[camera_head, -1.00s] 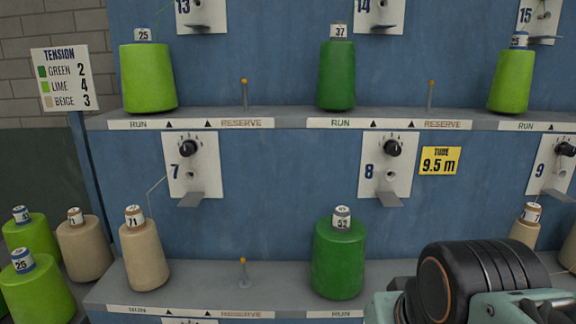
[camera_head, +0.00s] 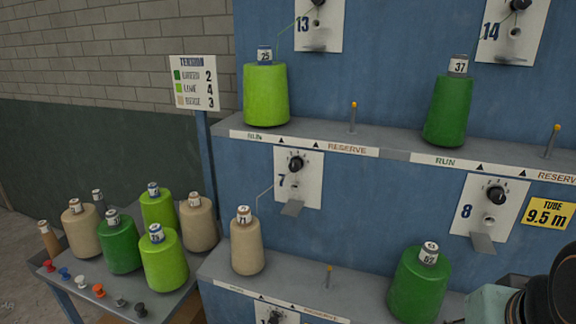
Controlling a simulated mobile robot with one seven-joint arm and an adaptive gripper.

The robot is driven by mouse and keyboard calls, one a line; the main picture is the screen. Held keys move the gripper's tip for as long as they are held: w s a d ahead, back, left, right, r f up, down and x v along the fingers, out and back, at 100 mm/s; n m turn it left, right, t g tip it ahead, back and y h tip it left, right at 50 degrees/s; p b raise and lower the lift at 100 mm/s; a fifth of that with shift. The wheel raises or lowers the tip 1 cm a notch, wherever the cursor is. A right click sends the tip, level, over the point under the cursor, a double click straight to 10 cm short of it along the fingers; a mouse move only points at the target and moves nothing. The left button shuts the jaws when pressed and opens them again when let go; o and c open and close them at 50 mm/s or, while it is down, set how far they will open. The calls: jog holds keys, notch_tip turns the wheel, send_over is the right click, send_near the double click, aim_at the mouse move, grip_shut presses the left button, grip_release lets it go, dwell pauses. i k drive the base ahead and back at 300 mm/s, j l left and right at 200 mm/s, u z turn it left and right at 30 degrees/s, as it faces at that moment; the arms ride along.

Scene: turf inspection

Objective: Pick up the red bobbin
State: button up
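Small bobbins lie in a row along the front edge of the side table at the lower left. The one at the far left end looks red (camera_head: 48,265). Beside it are a blue bobbin (camera_head: 64,273), a pale one (camera_head: 81,281), an orange one (camera_head: 98,290), a grey one (camera_head: 119,301) and a dark brownish one (camera_head: 140,309). They are small, so fine details do not show. Part of my arm shows at the lower right, far from the table. My gripper's fingers are not in view.
Behind the bobbins on the table (camera_head: 183,300) stand several large yarn cones, such as a dark green one (camera_head: 119,246) and a lime one (camera_head: 164,262). The blue rack (camera_head: 400,200) with cones on its shelves stands right of the table. A tension sign (camera_head: 195,83) stands on a post between.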

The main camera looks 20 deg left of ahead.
aim_at(50, 268)
jog(key=u, duration=2.45)
jog(key=z, duration=2.45)
jog(key=j, duration=1.45)
jog(key=u, duration=0.05)
